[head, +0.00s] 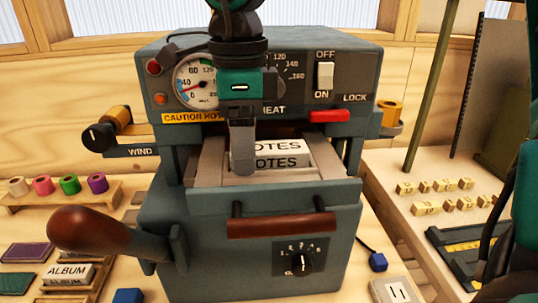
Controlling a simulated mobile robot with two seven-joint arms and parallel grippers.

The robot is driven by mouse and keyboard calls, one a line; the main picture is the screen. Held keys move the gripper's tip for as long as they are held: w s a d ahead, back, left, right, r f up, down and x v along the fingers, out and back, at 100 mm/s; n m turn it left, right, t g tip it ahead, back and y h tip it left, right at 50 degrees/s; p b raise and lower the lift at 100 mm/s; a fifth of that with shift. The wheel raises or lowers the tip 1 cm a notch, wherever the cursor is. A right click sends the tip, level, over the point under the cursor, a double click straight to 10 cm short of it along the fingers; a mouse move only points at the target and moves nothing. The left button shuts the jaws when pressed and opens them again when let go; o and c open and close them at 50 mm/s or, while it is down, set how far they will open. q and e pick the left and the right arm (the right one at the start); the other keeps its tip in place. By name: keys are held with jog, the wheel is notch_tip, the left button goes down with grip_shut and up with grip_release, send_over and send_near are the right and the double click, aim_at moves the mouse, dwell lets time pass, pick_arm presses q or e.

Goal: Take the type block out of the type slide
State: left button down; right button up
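The type block (292,147), lettered NOTES, sits in the grey type slide (212,168) at the front of the teal machine. Its lettering shows on a white face and again on a darker face below. My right gripper (243,160) comes down from above at the left end of the block and hides the first letter. Its fingers line up in this view, so I cannot tell whether they are apart or closed on the block. My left gripper is not in view.
The machine (160,210) carries a gauge (196,82), a red lock lever (330,116), a front handle (282,226) and a brown knob lever (90,230). Foil rolls (70,184) and an ALBUM block (68,273) lie left. Small brass pieces (426,208) lie right.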

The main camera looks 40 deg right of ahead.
grip_shut()
dwell(0.4)
jog(key=shift+r, duration=0.1)
